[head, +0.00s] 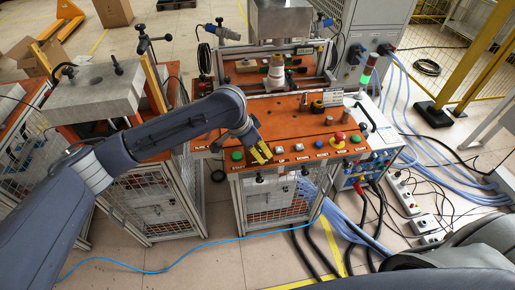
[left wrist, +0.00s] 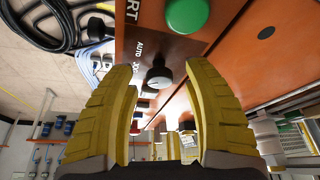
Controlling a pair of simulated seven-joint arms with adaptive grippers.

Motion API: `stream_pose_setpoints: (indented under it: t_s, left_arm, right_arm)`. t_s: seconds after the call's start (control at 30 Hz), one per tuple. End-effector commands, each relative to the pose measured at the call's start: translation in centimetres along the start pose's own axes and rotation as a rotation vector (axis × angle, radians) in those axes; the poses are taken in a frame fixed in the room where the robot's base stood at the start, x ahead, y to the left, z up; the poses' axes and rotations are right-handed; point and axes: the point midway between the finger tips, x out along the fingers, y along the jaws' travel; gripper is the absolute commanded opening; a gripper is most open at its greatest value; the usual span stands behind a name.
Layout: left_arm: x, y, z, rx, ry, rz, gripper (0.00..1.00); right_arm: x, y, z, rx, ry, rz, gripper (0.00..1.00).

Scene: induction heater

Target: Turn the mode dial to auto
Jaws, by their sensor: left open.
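The mode dial (left wrist: 158,76) is a small black knob on the orange panel, with the labels AUTO and JOG printed beside it in the left wrist view. I cannot tell which label it points to. My left gripper (left wrist: 163,100) has two yellow ribbed fingers, spread apart, with the dial showing in the gap between them. I see no contact with the dial. In the head view the left gripper (head: 261,153) is over the front left of the control panel (head: 270,162) and covers part of it; the dial cannot be made out there. My right gripper is not in view.
A green button (left wrist: 187,14) is close to the dial; in the head view a green button (head: 237,156) is left of the gripper. A red emergency stop (head: 339,137) and other buttons line the panel to the right. Cables (head: 345,235) lie on the floor.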

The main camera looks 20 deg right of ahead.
Motion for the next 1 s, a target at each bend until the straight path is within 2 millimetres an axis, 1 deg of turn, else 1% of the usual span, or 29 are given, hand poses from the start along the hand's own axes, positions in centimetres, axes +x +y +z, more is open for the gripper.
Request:
stream_pose_setpoints:
  t_s: [0.03,0.07,0.4,0.5,0.83,1.0]
  left_arm:
    - [0.0,0.01,0.0,0.0,0.0,0.0,0.53]
    - [0.0,0.01,0.0,0.0,0.0,0.0,0.49]
    - [-0.01,0.01,0.01,0.0,0.0,0.0,0.1]
    - [-0.02,0.01,0.0,0.0,0.0,0.0,0.0]
    - [-0.02,-0.01,-0.03,0.001,0.0,0.001,0.0]
    - [-0.02,-0.02,-0.03,0.03,0.0,0.013,0.0]
  right_arm:
    - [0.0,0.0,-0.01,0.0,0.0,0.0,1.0]
    - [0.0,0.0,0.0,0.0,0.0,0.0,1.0]
    - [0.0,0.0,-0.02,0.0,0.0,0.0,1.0]
    - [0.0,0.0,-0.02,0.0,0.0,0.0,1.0]
    - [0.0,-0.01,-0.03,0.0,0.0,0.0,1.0]
    - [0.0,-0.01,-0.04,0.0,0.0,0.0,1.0]
